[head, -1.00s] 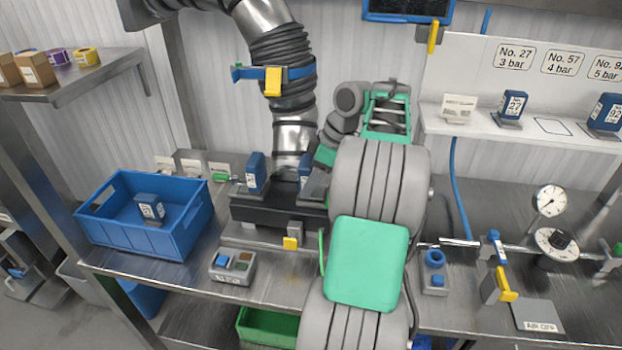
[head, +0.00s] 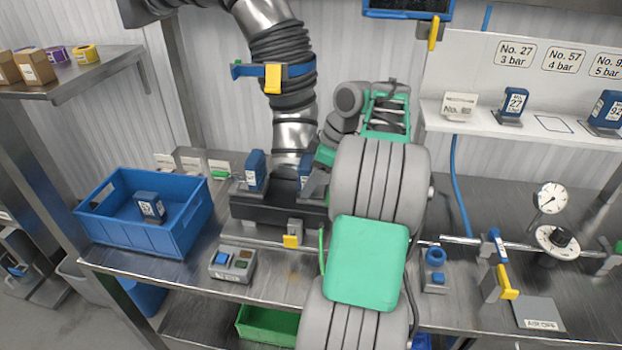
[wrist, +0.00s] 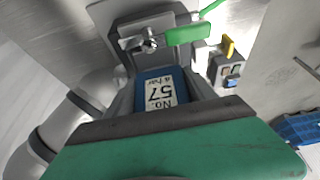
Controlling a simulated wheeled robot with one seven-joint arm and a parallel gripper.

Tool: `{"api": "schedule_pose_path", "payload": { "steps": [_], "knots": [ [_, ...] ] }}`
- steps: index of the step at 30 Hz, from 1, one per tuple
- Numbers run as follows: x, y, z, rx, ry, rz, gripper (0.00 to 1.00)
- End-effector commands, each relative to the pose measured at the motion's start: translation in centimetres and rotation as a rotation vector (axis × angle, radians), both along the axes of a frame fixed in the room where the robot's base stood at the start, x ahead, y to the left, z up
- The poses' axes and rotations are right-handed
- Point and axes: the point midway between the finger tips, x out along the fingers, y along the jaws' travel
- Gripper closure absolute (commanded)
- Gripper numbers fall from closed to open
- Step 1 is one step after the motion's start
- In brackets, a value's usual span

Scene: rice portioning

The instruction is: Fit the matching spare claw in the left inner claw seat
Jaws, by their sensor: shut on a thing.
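My gripper (wrist: 160,95) is shut on a blue claw (wrist: 157,84) whose white label reads No. 57, upside down in the wrist view. In the head view this claw (head: 305,170) shows in part at the right end of the dark claw fixture (head: 265,212); my arm hides much of it. I cannot tell whether it is fully down in a seat. Another blue claw (head: 256,170) stands upright at the fixture's left end. A blue-grey claw (head: 149,207) with a white label lies in the blue crate (head: 110,236); its number is hard to read.
A green-handled lever (wrist: 188,34) lies just beyond the held claw. The shelf (head: 480,127) bears a No. 27 claw (head: 515,103), an empty outlined spot (head: 553,125) and another claw (head: 606,112). The wide flexible duct (head: 280,45) hangs behind the fixture.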

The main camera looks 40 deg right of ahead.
Motion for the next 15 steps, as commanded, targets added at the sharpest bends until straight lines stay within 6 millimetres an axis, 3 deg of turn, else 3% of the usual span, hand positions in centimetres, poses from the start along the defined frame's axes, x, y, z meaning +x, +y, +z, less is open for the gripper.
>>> {"api": "schedule_pose_path", "payload": {
  "steps": [10, 15],
  "knots": [
    [0.01, -0.02, 0.05, -0.001, -0.001, 0.0, 0.11],
    [0.0, -0.01, 0.02, 0.0, 0.0, 0.0, 0.11]
  ]
}}
